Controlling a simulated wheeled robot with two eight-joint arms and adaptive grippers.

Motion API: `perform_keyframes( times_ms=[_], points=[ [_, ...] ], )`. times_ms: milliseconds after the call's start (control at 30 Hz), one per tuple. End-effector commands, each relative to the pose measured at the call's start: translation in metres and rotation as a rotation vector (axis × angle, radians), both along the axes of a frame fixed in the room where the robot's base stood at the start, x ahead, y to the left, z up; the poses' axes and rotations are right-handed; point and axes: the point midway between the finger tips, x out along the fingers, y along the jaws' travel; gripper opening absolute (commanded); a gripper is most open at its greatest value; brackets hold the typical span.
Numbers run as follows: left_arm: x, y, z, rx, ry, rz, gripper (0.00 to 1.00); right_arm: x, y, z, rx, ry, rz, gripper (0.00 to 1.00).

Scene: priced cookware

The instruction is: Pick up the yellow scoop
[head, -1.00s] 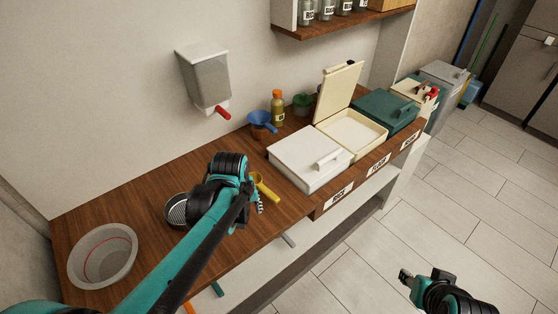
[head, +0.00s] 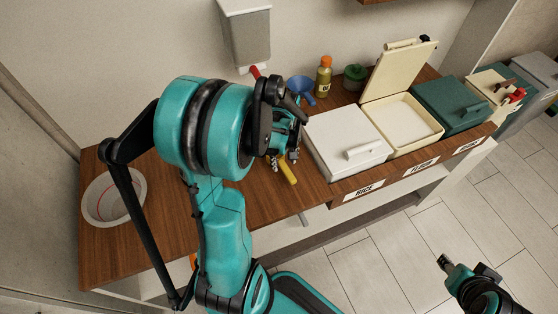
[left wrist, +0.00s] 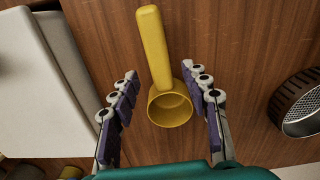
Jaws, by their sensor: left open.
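The yellow scoop (head: 288,172) lies on the wooden counter, left of the white rice bin; my left gripper partly hides it in the head view. In the left wrist view the scoop (left wrist: 170,107) shows whole, its round cup near my gripper and its handle pointing up the picture. My left gripper (head: 284,160) is open over it. In the left wrist view its fingers (left wrist: 166,108) stand on either side of the cup, with gaps to both. My right gripper (head: 445,262) is at lower right in the head view, away from the counter; its jaws are too small to read.
The white rice bin (head: 345,135) stands close right of the scoop, beside the open flour bin (head: 432,122). A blue funnel (head: 301,87) and an orange-capped bottle (head: 323,78) stand behind. A dark ribbed round item (left wrist: 302,102) lies across from the bin. A bowl (head: 100,205) sits far left.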

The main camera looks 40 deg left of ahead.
Motion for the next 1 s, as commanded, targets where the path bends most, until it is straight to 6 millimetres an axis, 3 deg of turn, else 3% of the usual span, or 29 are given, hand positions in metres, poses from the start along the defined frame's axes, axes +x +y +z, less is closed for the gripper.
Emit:
perform_keyframes(
  times_ms=[33,133,400,567,600,1000],
  points=[
    [-0.002,-0.002,-0.013,0.000,0.000,0.000,0.47,0.000,0.000,-0.010,0.000,0.000,0.000,0.40],
    [-0.002,-0.002,-0.027,0.000,0.000,0.000,0.47,0.000,0.000,-0.016,0.000,0.000,0.000,0.40],
    [-0.002,-0.002,-0.029,0.000,0.000,-0.001,0.47,0.000,0.000,-0.015,0.000,0.000,0.000,0.40],
    [-0.002,-0.002,-0.029,0.000,0.000,-0.001,0.04,0.000,0.000,-0.015,0.000,0.000,0.000,0.40],
    [-0.002,-0.002,-0.029,0.000,0.000,-0.001,0.00,0.000,0.000,-0.015,0.000,0.000,0.000,0.40],
    [-0.002,-0.002,-0.025,0.000,0.000,-0.001,0.00,0.000,0.000,-0.013,0.000,0.000,0.000,0.40]
  ],
)
